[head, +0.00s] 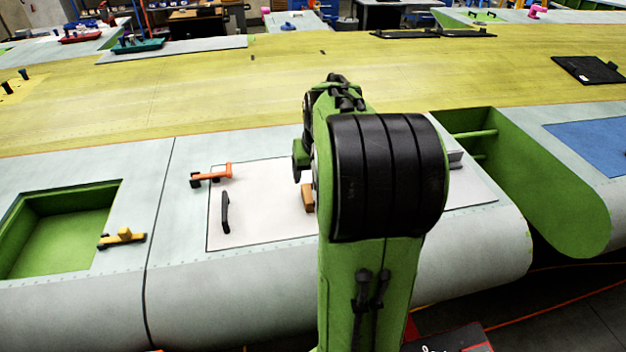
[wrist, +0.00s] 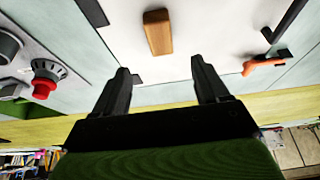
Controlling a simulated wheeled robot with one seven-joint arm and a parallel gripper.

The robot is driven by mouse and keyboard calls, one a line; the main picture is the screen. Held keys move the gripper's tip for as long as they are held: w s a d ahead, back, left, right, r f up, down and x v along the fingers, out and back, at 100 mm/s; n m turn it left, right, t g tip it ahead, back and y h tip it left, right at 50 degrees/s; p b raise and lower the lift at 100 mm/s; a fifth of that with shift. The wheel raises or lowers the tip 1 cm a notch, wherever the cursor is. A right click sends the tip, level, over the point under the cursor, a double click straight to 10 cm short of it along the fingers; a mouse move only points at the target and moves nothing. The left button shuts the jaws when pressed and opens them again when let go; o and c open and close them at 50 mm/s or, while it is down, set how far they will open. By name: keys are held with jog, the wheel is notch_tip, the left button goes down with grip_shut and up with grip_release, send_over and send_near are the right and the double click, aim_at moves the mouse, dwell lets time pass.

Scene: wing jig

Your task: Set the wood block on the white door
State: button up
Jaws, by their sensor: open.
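The wood block (head: 307,197) rests on the white door (head: 270,215), partly hidden by my arm in the head view. In the wrist view the whole block (wrist: 158,32) shows on the white surface of the door (wrist: 190,22), just beyond my fingertips. My gripper (wrist: 162,70) is open and empty. Its two dark fingers are spread wider than the block, and the block lines up with the space between them. The fingers appear apart from it. In the head view my arm hides most of the gripper.
An orange-handled clamp (head: 212,176) sits at the door's upper left edge, and a black handle (head: 225,212) is on the door. A yellow-handled clamp (head: 123,238) lies by a green recess at left. A red-knobbed device (wrist: 45,82) stands at left in the wrist view.

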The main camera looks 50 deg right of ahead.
jog(key=s+a+r+n, duration=0.2)
jog(key=a+r, duration=0.2)
jog(key=a, duration=0.7)
jog(key=s+a+f+n+t+y, duration=0.1)
jog(key=s+a+n, duration=0.3)
jog(key=s+a, duration=0.8)
jog(key=a+y, duration=0.1)
jog(key=a, duration=0.2)
jog(key=shift+s+f+n+t+y, duration=0.2)
jog(key=shift+s+n+t+y, duration=0.1)
jog(key=shift+s+n+t, duration=0.1)
